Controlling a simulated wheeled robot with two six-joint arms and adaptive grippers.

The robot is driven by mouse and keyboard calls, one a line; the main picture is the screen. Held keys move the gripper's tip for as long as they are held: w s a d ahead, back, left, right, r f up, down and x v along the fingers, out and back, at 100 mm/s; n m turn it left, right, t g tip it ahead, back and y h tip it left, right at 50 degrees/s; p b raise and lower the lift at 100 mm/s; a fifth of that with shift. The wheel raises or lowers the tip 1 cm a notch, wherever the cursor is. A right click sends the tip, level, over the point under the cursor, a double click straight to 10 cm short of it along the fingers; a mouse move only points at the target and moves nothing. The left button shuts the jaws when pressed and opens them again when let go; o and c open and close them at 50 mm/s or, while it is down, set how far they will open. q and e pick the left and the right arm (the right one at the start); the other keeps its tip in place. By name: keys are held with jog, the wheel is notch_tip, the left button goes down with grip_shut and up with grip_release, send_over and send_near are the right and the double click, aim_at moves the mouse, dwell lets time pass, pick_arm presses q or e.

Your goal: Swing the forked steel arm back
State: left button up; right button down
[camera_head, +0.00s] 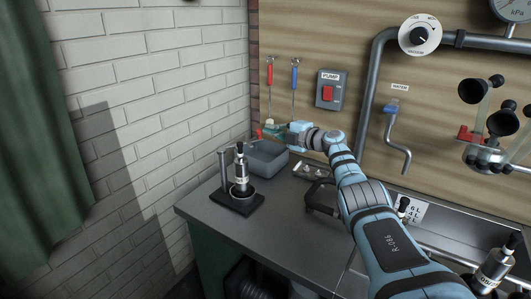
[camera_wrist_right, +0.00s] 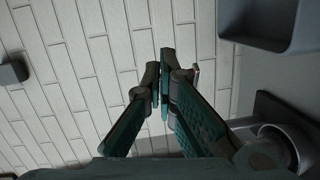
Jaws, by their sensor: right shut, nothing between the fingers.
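A small stand with a black base (camera_head: 238,199) is on the left of the counter in the head view. A short grey arm (camera_head: 229,150) reaches from its post toward a steel cylinder with a black top (camera_head: 241,172); the fork is too small to make out. My right gripper (camera_head: 268,128) is above the grey bin, behind and right of the stand, apart from it. In the right wrist view its teal fingers (camera_wrist_right: 160,75) are shut and empty, with brick wall beyond. A round steel rim (camera_wrist_right: 280,145) shows at lower right there. My left gripper is out of view.
The grey bin (camera_head: 265,163) stands close to the gripper, against the back panel. Red-handled (camera_head: 269,75) and blue-handled (camera_head: 294,77) tools hang above. The white brick wall (camera_head: 165,110) bounds the left. The counter front (camera_head: 270,235) is clear.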

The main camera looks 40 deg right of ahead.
notch_tip(320, 180, up, 10)
jog(key=shift+f, duration=0.15)
dwell(0.6)
